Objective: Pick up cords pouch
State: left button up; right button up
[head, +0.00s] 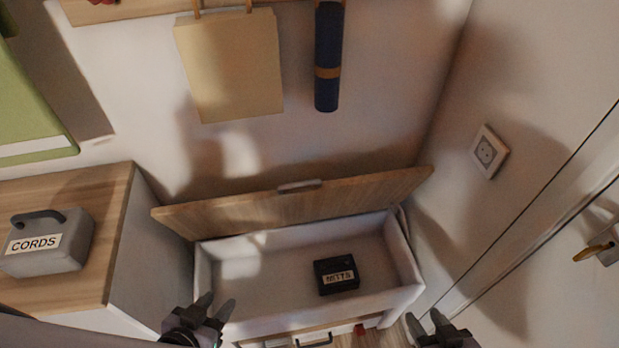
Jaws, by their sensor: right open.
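The cords pouch (70,246) is a grey block-like case with a dark handle on top and a white label reading CORDS. It sits on the wooden top of a cabinet (95,205) at the left. My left gripper (216,303) is at the bottom of the view, right of and lower than the pouch, with its fingers apart and nothing seen between them. My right gripper (424,315) is at the bottom right, far from the pouch, open and empty.
An open chest (235,268) with its wooden lid (295,205) raised stands in the middle. A black labelled box (333,267) lies inside it. A paper bag (230,70) and a dark blue roll (327,50) hang above. A door handle (600,248) is at the right.

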aim_at(49, 242)
jog(key=u, duration=1.9)
